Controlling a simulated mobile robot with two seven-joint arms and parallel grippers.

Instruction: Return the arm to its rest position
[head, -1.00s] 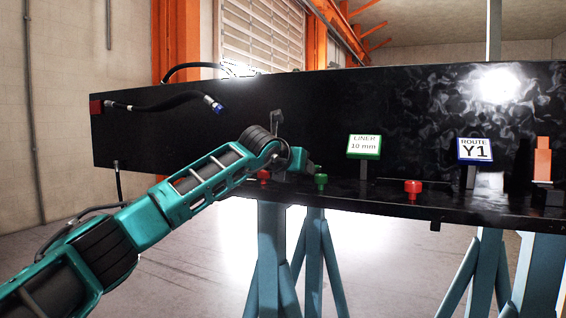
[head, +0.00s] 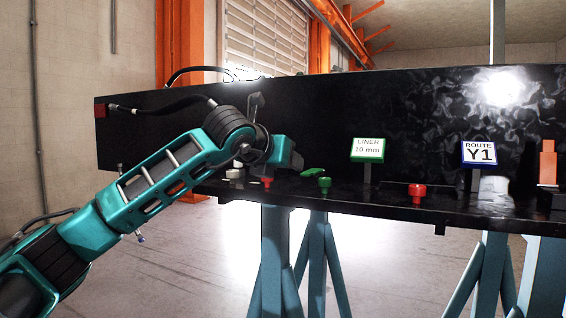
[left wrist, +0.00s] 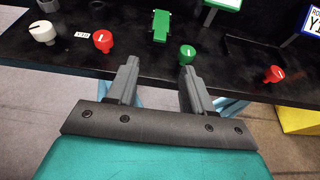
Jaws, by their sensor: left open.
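My left arm (head: 150,195) reaches from the lower left to the front of the black bench. Its gripper (left wrist: 160,68) is open in the left wrist view, with nothing between the fingers. The fingertips lie over the bench's front edge, near a green knob (left wrist: 187,54). In the head view the fingers are mostly hidden behind the arm's end. A green flat piece (left wrist: 161,26) lies on the ledge beyond the fingers, and it also shows in the head view (head: 314,173). My right gripper is not in view.
A red knob (left wrist: 103,40) and a white knob (left wrist: 42,32) stand on the ledge. Another red knob (head: 417,192) is to the right. Signs read "LINER 10 mm" (head: 367,149) and "ROUTE Y1" (head: 478,152). A black hose (head: 160,110) runs along the panel's left.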

